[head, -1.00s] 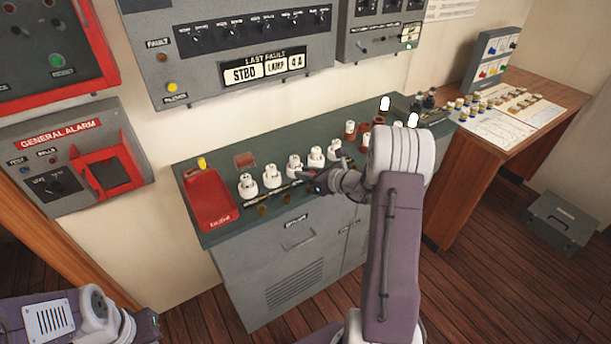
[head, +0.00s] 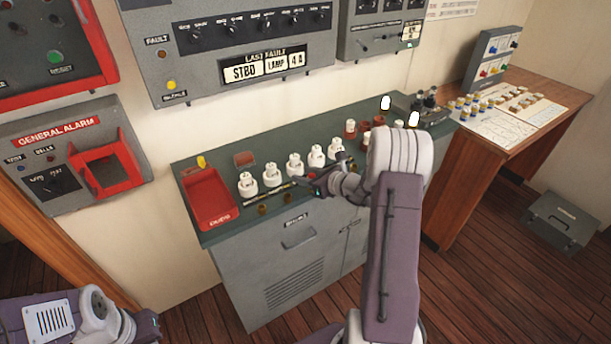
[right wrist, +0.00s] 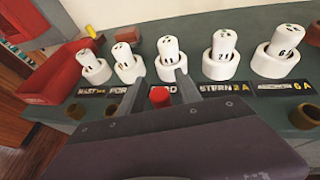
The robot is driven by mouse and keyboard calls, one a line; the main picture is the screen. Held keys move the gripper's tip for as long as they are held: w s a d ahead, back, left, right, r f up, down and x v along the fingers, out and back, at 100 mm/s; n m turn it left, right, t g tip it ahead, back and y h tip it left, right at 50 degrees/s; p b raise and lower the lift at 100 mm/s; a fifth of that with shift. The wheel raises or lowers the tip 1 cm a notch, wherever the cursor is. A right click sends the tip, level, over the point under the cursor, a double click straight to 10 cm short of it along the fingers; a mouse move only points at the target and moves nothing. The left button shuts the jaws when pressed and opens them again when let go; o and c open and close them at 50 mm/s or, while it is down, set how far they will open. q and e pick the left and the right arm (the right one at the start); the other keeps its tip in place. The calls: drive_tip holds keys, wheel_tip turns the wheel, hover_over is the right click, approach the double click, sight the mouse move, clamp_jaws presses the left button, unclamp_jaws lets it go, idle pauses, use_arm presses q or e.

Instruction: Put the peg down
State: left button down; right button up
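A peg with a red top (right wrist: 160,97) shows in the right wrist view, in front of the middle white plug in its holder (right wrist: 167,62). Its lower part is hidden by my gripper. My right gripper (right wrist: 160,85) is open, one finger on each side of the red top, with gaps visible between.
White plugs in round holders stand in a row on the green console top (head: 216,160), with labels and brass rings in front. A red tray (head: 209,196) is at the left end. The wooden desk (head: 560,92) stands at right.

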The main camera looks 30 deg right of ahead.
drive_tip(key=shift+r+p, duration=0.35)
drive_tip(key=shift+s+d+r, duration=0.15)
drive_tip(key=shift+s, duration=0.1)
drive_tip(key=v, duration=1.1)
drive_tip(key=s+a+f+n+g+y, duration=0.2)
drive_tip(key=s+a+f+n+g, duration=0.15)
drive_tip(key=a+n, duration=0.35)
drive_tip(key=s+a+f+n+g+y, duration=0.1)
drive_tip(key=s+a+f+n+g, duration=0.1)
drive_tip(key=s+a+n+g, duration=0.5)
drive_tip(key=s+a+f+n+h, duration=0.1)
drive_tip(key=s+a+n+h, duration=0.1)
drive_tip(key=n, duration=0.7)
drive_tip(key=s+a+f+n+g+h, duration=0.1)
drive_tip(key=s+n+h, duration=0.3)
drive_tip(key=n, duration=0.5)
drive_tip(key=shift+a+f+h, duration=0.4)
drive_tip(key=shift+a+f, duration=0.05)
drive_tip(key=shift+f, duration=0.05)
drive_tip(key=shift+s, duration=0.2)
